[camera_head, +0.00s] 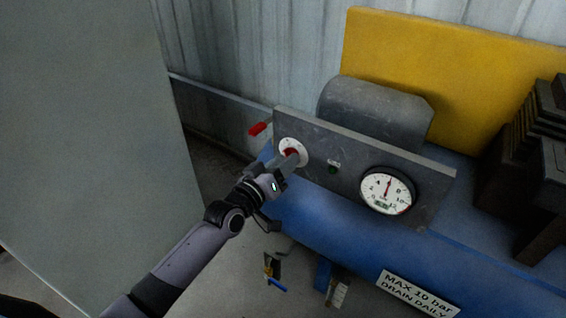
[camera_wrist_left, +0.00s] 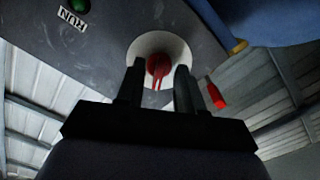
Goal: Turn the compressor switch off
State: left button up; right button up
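The compressor switch (camera_head: 291,152) is a red knob on a round white plate at the left end of the grey panel (camera_head: 347,171). In the left wrist view the red knob (camera_wrist_left: 158,68) shows in front of the white plate (camera_wrist_left: 143,47). My left gripper (camera_head: 292,160) is at the switch and partly covers it in the head view. In the left wrist view its two dark fingers (camera_wrist_left: 157,75) stand apart, with the knob between them. A gap shows at the left finger; whether the right finger touches is unclear. My right gripper is not in view.
The panel carries a green RUN lamp (camera_head: 332,170) and a round pressure gauge (camera_head: 387,191). A red lever (camera_head: 258,129) sticks out left of the panel. The blue tank (camera_head: 345,236) lies below. A pale grey panel (camera_head: 85,120) stands at left.

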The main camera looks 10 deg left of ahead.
pick_arm(q)
jog(key=p+v, duration=0.2)
jog(key=v, duration=0.5)
dwell(0.4)
dwell(0.3)
